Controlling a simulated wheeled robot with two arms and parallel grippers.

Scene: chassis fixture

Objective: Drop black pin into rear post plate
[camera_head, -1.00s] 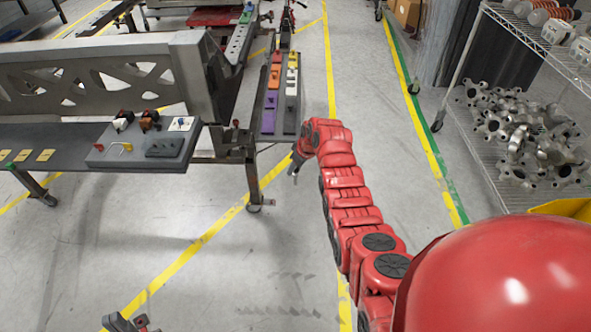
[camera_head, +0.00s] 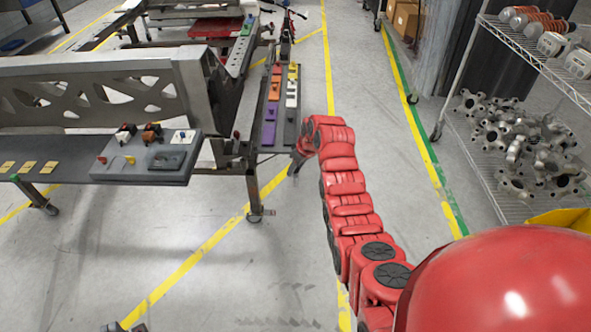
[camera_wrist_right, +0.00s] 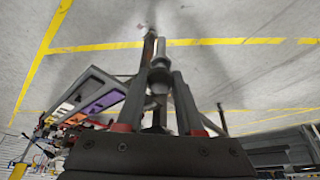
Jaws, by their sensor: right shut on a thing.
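My right gripper (camera_head: 295,163) is at the end of the red arm, over open floor to the right of the fixture's leg. In the right wrist view, its fingers (camera_wrist_right: 160,80) are shut on a slim greyish pin (camera_wrist_right: 158,74) standing between them. Its true colour is hard to tell. My left gripper (camera_head: 125,327) barely shows at the bottom edge, so its jaws cannot be judged. A grey tray (camera_head: 110,173) at the fixture's end carries small parts and a dark plate (camera_head: 167,160). I cannot tell which part is the rear post plate.
The large grey chassis beam (camera_head: 100,92) stands at left. A narrow side tray with purple (camera_head: 269,133), orange and white blocks lies behind my right gripper; the purple block also shows in the wrist view (camera_wrist_right: 101,103). A wire shelf (camera_head: 505,200) of metal castings is at right. Floor between is clear.

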